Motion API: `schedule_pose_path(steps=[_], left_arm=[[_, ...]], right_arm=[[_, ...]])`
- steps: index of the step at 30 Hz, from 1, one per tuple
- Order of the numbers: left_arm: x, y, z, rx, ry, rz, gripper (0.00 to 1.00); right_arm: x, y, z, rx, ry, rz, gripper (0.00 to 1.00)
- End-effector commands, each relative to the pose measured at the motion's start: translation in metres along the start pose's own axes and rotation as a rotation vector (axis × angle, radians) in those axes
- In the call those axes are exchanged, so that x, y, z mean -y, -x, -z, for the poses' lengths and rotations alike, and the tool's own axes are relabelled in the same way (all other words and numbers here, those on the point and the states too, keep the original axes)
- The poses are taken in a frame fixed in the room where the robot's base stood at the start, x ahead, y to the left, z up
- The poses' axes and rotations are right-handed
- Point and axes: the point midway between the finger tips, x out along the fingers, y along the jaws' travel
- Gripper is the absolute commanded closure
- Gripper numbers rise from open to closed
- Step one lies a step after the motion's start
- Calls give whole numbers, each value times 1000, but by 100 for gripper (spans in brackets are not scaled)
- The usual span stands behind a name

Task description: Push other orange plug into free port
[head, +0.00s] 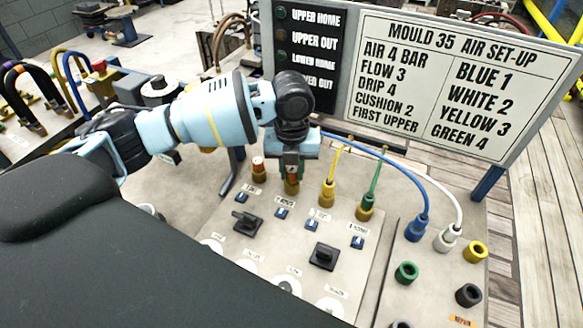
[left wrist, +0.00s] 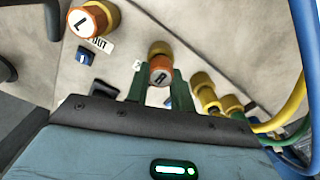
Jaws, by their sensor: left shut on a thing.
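My left gripper (head: 291,168) is over the second port from the left in the back row of the panel, its fingers pointing down. In the left wrist view its two green fingers are shut on an orange plug (left wrist: 160,68) with a dark letter on its end. A brass port (left wrist: 159,48) shows right beyond that plug, in line with it; I cannot tell how deep the plug sits. The other orange plug (head: 258,163), with a white end marked L, stands in the leftmost brass port (head: 259,175); it also shows in the left wrist view (left wrist: 90,20). My right gripper is not in view.
Yellow (head: 328,185) and green (head: 371,198) hose plugs stand just right of the gripper. Blue (head: 417,226) and white (head: 447,238) hoses run to the right-hand panel. Black knobs (head: 324,256) lie in front. A set-up sign (head: 450,80) rises behind.

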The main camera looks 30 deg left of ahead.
Motion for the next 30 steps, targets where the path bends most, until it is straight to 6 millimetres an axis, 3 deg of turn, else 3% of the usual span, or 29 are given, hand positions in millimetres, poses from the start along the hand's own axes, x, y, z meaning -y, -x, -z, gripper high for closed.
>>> schedule_pose_path(steps=[30], left_arm=[[0, -9, 0, -1, 0, 0, 99]], right_arm=[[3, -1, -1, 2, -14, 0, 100]])
